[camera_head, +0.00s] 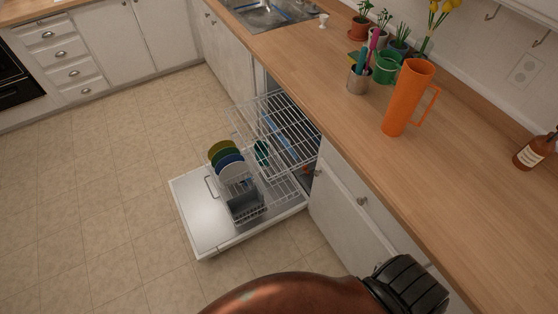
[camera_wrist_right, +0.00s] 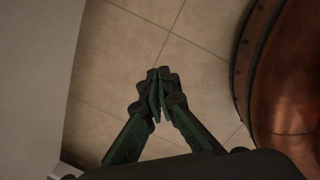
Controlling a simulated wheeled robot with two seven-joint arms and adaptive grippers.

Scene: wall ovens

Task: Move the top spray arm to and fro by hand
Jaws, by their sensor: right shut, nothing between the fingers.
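The dishwasher door (camera_head: 205,222) is folded down, with the lower rack (camera_head: 282,190) and the upper rack (camera_head: 262,112) pulled out. A long blue piece (camera_head: 277,136), which looks like the top spray arm, shows through the wires of the upper rack. The rack partly hides it. In the right wrist view my right gripper (camera_wrist_right: 158,95) is shut and empty above the tiled floor. It is away from the racks and the blue piece, neither of which shows in that view. My left gripper is in neither view.
Plates (camera_head: 229,162) stand in the lower rack. The wooden counter (camera_head: 470,170) runs above the dishwasher, with an orange pitcher (camera_head: 409,98), a utensil cup (camera_head: 358,79) and a brown bottle (camera_head: 535,151). The tiled floor (camera_head: 110,180) left of the door is clear.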

